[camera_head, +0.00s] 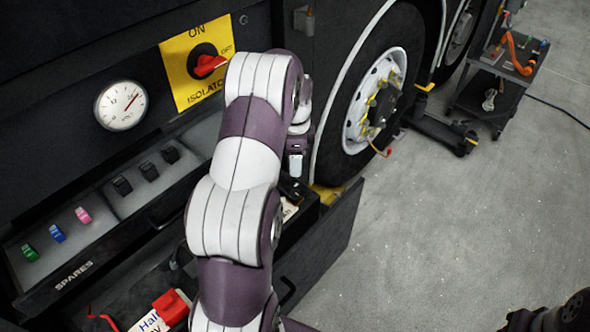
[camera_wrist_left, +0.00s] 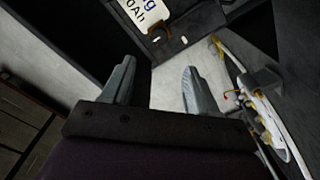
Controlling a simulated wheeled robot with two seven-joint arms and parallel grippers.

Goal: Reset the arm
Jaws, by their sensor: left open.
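My left arm, white and purple, rises from the bottom middle of the head view and bends at the top. Its wrist end hangs down over the open battery drawer, in front of the wheel. In the left wrist view my left gripper (camera_wrist_left: 157,75) has its two grey fingers apart with nothing between them. A battery with a white label (camera_wrist_left: 130,12) lies beyond the fingers there. The fingertips are mostly hidden in the head view. My right gripper is not seen.
A yellow isolator panel with a red switch (camera_head: 210,66) and a round gauge (camera_head: 120,105) are close left of the arm. The spares tray (camera_head: 110,240) holds several fuses. A wheel (camera_head: 375,100) and tool cart (camera_head: 490,95) stand right. The floor (camera_head: 430,230) is open.

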